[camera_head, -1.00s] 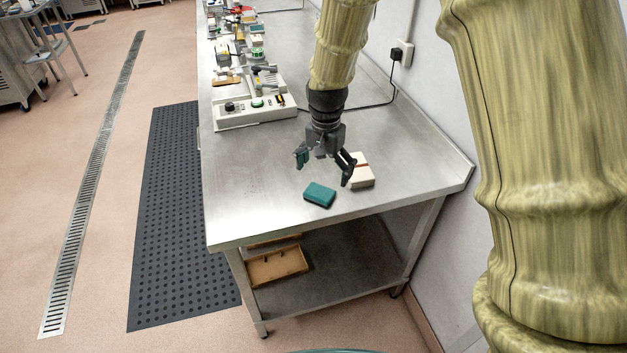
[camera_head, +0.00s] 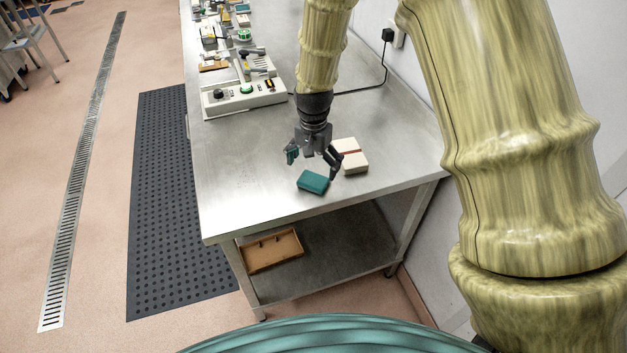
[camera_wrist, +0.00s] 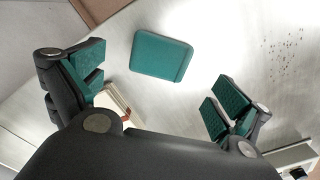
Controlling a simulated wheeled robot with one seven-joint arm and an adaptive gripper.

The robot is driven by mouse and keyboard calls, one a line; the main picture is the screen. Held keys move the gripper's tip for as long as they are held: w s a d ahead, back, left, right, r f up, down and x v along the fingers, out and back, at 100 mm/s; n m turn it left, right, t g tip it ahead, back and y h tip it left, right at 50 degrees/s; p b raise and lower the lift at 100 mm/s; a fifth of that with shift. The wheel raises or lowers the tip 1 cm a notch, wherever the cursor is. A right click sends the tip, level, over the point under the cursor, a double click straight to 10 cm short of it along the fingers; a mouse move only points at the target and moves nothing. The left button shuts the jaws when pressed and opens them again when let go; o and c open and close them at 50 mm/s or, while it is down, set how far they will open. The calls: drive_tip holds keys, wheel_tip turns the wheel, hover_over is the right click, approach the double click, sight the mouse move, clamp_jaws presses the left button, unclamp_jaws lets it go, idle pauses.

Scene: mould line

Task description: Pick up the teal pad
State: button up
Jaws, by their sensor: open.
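The teal pad (camera_head: 313,182) is a small block with rounded corners. It lies flat on the steel table (camera_head: 240,190) near its front end. In the wrist view the teal pad (camera_wrist: 160,55) lies beyond the fingertips, between the lines of the two fingers. My gripper (camera_head: 312,165) is open and empty, above the table and just behind the pad in the head view. In the wrist view my gripper (camera_wrist: 155,95) shows teal finger faces spread wide apart. A gap remains between the fingers and the pad.
A cream block with a reddish band (camera_head: 351,156) lies close behind my right finger. A control box (camera_head: 244,97) and several small items stand farther back on the table. A brown tray (camera_head: 272,251) sits on the lower shelf. The table's front left is clear.

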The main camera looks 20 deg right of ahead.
sight(313, 179)
drive_tip(key=shift+f+p, duration=1.3)
drive_tip(key=shift+f, duration=1.25)
drive_tip(key=c, duration=1)
drive_tip(key=shift+r, duration=0.1)
drive_tip(key=shift+r+b, duration=0.8)
drive_tip(key=shift+r, duration=0.05)
drive_tip(key=shift+s+a+r+b, duration=0.25)
drive_tip(key=shift+a+r+b, duration=0.1)
drive_tip(key=shift+r+b, duration=0.35)
drive_tip(key=s+a+b, duration=0.1)
drive_tip(key=s+a, duration=0.2)
drive_tip(key=s+a+r+b, duration=0.1)
drive_tip(key=s+a+b, duration=0.1)
drive_tip(key=s+a, duration=0.1)
drive_tip(key=s+a+b, duration=0.1)
drive_tip(key=s+a, duration=0.3)
drive_tip(key=a, duration=0.1)
drive_tip(key=shift+a+r+b, duration=0.25)
drive_tip(key=shift+r+b, duration=0.05)
drive_tip(key=shift+r, duration=0.1)
